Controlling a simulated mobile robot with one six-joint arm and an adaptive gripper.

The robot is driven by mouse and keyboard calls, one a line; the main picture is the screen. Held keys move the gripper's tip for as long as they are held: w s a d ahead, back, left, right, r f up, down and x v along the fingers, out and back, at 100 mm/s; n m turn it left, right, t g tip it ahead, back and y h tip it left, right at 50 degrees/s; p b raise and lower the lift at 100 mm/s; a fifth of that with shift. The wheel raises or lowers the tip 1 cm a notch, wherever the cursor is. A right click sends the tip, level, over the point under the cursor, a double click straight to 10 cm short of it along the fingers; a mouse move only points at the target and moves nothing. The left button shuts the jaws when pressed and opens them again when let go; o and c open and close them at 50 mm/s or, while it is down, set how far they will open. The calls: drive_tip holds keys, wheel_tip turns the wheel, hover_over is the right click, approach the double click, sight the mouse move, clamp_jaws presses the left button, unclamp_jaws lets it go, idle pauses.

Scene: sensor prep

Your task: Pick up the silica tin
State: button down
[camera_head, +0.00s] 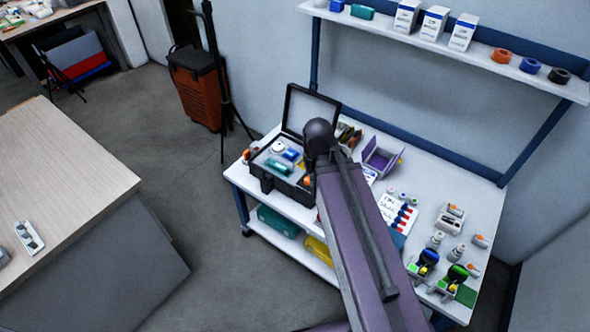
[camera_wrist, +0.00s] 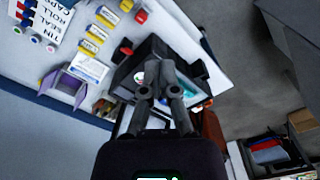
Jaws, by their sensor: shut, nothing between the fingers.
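An open black case (camera_head: 268,184) with its lid up stands on the left end of the white workbench. Inside it are a white round item (camera_head: 278,147), a blue item (camera_head: 291,155) and a green item (camera_head: 278,167). The white round item may be the silica tin, but I cannot tell for sure. In the wrist view my gripper (camera_wrist: 165,66) is shut and empty, pointing toward the case (camera_wrist: 122,76) and covering part of its inside. In the head view my arm hides the gripper.
A purple open holder (camera_head: 381,160), a sheet with small capped bottles (camera_head: 398,212) and several devices lie right of the case on the bench (camera_head: 345,112). A shelf (camera_head: 480,55) runs above. An orange-red bin (camera_head: 197,92) and a tripod stand left; the floor between is clear.

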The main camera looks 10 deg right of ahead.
drive_tip(key=c, duration=1.1)
unclamp_jaws()
drive_tip(key=o, duration=0.7)
drive_tip(key=shift+c, duration=1)
